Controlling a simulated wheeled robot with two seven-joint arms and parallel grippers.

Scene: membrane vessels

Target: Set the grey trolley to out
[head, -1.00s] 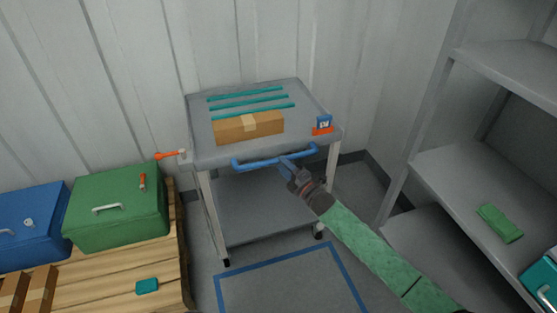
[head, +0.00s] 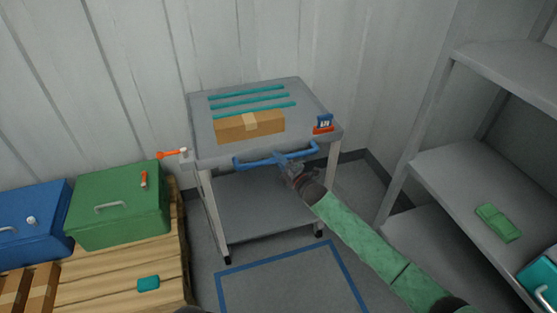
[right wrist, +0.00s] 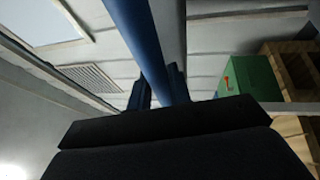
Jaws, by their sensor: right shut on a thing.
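The grey trolley (head: 270,190) stands against the back wall, behind a blue outline (head: 290,250) on the floor. Its blue handle bar (head: 255,162) runs along its front edge. My right gripper (head: 284,161) is shut on the handle, near the bar's middle. In the right wrist view the blue bar (right wrist: 145,45) passes between the two fingers (right wrist: 157,88). An orange lever (head: 170,154) sticks out at the trolley's left side. My left gripper is not in view.
A cardboard box (head: 232,128), teal strips (head: 250,102) and a small blue and orange item (head: 324,124) are on the trolley top. A green case (head: 118,205) and blue case (head: 35,222) stand on a pallet (head: 110,285) at left. Grey shelves (head: 460,165) stand right. The outlined floor looks clear.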

